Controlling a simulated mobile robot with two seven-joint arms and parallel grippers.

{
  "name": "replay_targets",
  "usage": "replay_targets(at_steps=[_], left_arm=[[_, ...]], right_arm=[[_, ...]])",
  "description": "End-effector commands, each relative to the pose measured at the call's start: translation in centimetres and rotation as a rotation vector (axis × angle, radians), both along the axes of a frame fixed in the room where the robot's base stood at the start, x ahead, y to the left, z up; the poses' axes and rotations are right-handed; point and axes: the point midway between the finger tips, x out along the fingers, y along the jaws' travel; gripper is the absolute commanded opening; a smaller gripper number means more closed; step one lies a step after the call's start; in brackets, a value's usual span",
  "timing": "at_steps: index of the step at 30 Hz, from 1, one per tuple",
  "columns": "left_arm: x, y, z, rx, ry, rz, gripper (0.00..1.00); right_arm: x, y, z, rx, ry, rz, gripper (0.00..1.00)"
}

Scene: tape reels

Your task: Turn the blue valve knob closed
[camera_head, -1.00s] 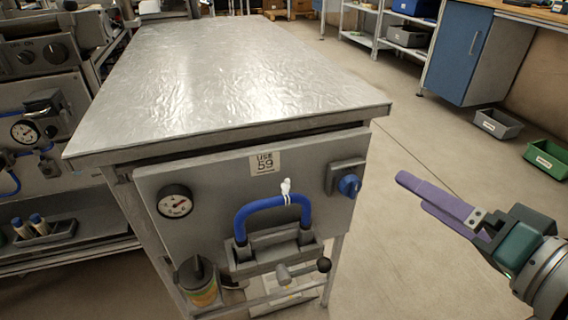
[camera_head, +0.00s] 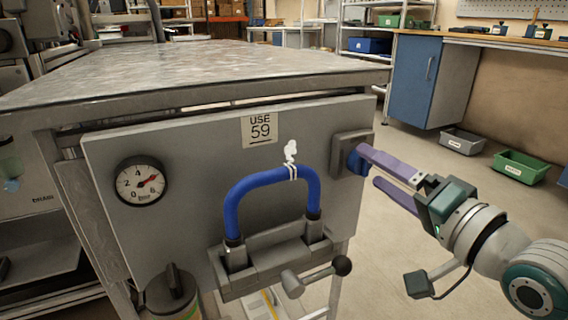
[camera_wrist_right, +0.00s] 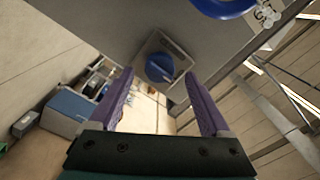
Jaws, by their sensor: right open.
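The blue valve knob (camera_head: 358,160) sits on a grey mounting plate at the right end of the grey panel (camera_head: 200,200). In the right wrist view the knob (camera_wrist_right: 159,68) shows just beyond the fingertips, roughly midway between them. My right gripper (camera_head: 368,166) is open with purple fingers. In the head view its upper finger overlaps the knob's right edge, and its lower finger is below and to the right. In the wrist view the fingers (camera_wrist_right: 158,90) stand apart with nothing between them; whether one touches the knob I cannot tell. My left gripper is not in view.
A blue hose handle (camera_head: 270,180) with a white tie stands out from the panel left of the knob. A pressure gauge (camera_head: 140,181) is at the left. Open floor lies right of the panel.

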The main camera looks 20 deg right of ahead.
Motion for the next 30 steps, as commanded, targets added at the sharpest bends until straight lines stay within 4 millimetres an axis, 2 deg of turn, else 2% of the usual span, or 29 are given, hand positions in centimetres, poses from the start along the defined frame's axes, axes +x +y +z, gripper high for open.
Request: replay_targets(at_steps=[3, 6, 14, 30], left_arm=[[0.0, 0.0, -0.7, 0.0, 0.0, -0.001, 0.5], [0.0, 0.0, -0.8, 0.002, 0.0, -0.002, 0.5], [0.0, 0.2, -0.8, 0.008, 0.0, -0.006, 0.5], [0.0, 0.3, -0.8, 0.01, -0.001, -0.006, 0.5]], right_arm=[[1.3, 0.1, -0.2, 0.001, -0.001, 0.001, 0.81], [1.8, 0.2, -0.1, 0.001, 0.0, 0.0, 0.81], [2.0, 0.2, 0.0, 0.0, 0.001, 0.0, 0.81], [1.9, 0.2, 0.0, 0.0, 0.001, 0.0, 0.22]])
